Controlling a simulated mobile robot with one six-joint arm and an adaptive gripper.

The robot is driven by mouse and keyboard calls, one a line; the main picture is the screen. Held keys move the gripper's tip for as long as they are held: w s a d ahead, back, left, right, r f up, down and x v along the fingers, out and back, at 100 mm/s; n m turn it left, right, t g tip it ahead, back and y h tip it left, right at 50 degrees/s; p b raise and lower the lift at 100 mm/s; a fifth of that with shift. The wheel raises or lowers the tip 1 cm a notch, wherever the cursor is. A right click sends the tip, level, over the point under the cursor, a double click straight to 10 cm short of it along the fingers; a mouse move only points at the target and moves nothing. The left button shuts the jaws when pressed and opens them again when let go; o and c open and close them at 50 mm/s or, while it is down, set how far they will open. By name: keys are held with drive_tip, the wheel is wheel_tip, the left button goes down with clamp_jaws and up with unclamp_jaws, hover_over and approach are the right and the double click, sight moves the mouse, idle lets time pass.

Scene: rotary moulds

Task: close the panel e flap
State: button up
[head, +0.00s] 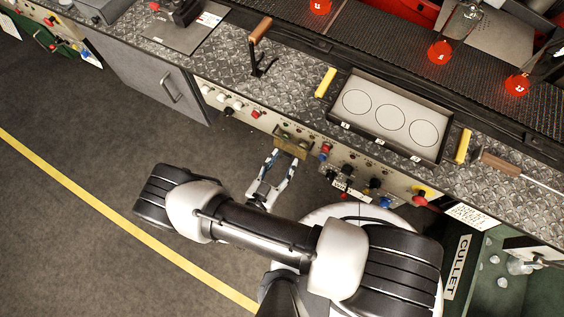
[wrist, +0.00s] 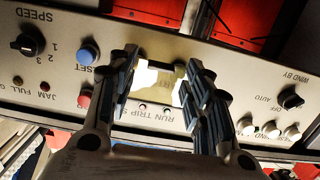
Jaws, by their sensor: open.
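A small brass-coloured flap (head: 289,147) shows on the front control panel in the head view, seeming to stand out from the panel face. I cannot read a letter E on it. My gripper (head: 279,158) is in front of the panel, its fingertips close to the flap. In the wrist view the gripper (wrist: 160,75) is open, one finger on each side of a bright tan piece (wrist: 161,84) that looks like the flap. I see no clear grip on it. Whether the fingers touch it, and its exact angle, I cannot tell.
The wrist view shows a speed knob (wrist: 27,44), blue button (wrist: 87,55) and red button (wrist: 84,98) to the left, and a black selector (wrist: 290,97) to the right. A diamond-plate ledge (head: 225,85) lies above the panel. Floor is clear at left.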

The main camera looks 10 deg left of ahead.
drive_tip(key=v, duration=1.2)
